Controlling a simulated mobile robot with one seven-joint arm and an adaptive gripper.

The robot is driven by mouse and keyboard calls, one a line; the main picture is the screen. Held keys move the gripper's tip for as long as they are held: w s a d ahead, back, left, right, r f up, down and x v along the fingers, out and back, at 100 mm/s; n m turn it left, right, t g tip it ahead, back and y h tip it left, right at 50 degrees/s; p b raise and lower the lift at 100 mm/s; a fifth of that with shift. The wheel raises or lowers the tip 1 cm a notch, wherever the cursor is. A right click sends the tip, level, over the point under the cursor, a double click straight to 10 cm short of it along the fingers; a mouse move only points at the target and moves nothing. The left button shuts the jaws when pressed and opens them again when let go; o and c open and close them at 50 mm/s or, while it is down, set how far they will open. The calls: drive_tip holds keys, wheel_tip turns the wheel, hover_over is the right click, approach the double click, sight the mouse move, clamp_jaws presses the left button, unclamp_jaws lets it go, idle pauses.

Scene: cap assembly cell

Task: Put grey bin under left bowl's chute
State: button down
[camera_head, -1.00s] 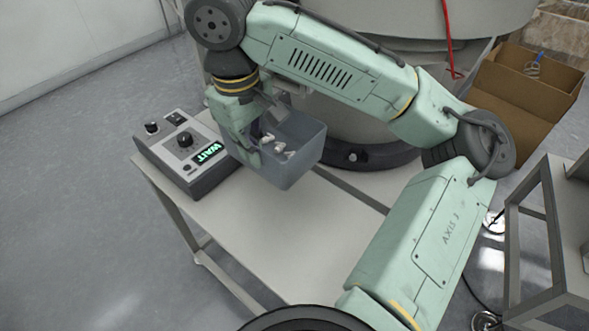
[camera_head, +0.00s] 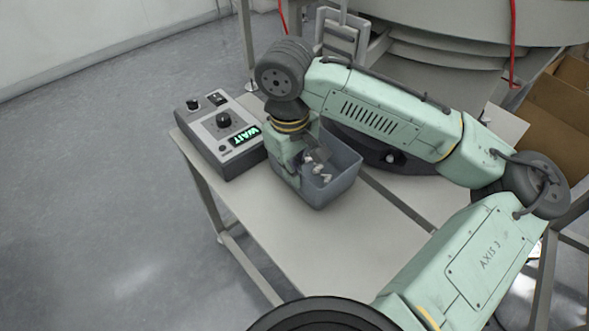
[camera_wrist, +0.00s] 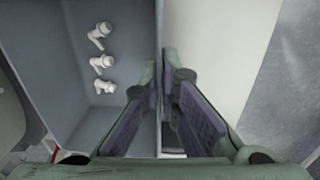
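The grey bin (camera_head: 338,185) is an open box beside the control box, over the near part of the table; whether its base touches the table is unclear. It holds several small white parts (camera_head: 322,172), also seen in the wrist view (camera_wrist: 101,60). My gripper (camera_head: 305,165) is at the bin's left wall. In the wrist view my gripper's fingertips (camera_wrist: 160,75) close on that wall, one inside and one outside. A grey metal chute-like part (camera_head: 341,38) stands behind my arm. A large grey round bowl unit (camera_head: 455,30) is at the top right.
A control box (camera_head: 222,135) with knobs and a green "WAIT" display sits left of the bin. The light table (camera_head: 300,245) is bare in front. A cardboard box (camera_head: 555,115) and a metal frame stand at the right.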

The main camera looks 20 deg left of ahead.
drive_tip(key=shift+f, duration=0.15)
drive_tip(key=c, duration=1.8)
unclamp_jaws()
drive_tip(key=shift+r, duration=0.2)
wheel_tip(320, 180, up, 12)
drive_tip(key=shift+s+a+p, duration=0.25)
drive_tip(key=shift+s+p, duration=0.05)
drive_tip(key=shift+p, duration=0.15)
